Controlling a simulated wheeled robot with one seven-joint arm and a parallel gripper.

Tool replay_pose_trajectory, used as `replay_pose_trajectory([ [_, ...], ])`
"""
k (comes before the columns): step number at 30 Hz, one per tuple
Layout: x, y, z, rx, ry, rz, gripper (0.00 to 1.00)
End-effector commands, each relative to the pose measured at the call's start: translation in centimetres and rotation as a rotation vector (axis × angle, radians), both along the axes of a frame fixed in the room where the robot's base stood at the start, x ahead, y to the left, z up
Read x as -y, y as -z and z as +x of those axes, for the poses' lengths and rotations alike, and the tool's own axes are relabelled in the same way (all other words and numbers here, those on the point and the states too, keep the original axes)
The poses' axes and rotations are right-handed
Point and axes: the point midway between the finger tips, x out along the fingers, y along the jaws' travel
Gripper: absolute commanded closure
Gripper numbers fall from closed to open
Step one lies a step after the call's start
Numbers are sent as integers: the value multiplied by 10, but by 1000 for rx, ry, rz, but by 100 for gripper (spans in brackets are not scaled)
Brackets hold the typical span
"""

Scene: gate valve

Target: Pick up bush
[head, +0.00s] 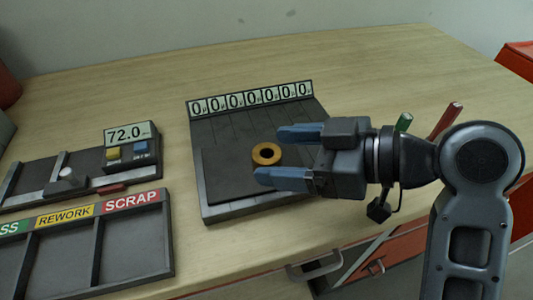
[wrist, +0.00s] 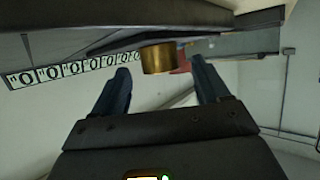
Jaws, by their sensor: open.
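The bush (head: 266,154) is a short brass ring with a dark central hole. It rests on the dark tray (head: 217,172) near its right side in the head view. In the wrist view the bush (wrist: 158,58) shows between and beyond the two fingertips. My gripper (head: 270,155) is open, with its blue fingers pointing left in the head view, one on the far side and one on the near side of the bush. I cannot tell whether either finger touches it. My gripper also shows in the wrist view (wrist: 160,77), empty between its fingers.
A row of digit plates (head: 250,97) stands along the tray's back edge. At left are a gauge reading 72.0 (head: 131,135) and a sorting bin (head: 130,240) with REWORK and SCRAP labels. Green and red handles (head: 445,120) stand behind my wrist. The table's back is clear.

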Motion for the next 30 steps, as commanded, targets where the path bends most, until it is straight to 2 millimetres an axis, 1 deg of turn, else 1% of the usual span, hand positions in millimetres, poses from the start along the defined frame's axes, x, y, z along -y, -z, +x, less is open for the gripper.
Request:
replay_pose_trajectory([
  [1, -7, 2, 1, -2, -4, -1, 25],
  [3, -15, 6, 5, -3, -4, 0, 25],
  [7, -25, 11, 9, -2, -2, 0, 25],
  [16, -27, 12, 11, -1, 0, 0, 26],
  [30, -27, 12, 11, -1, 0, 0, 71],
])
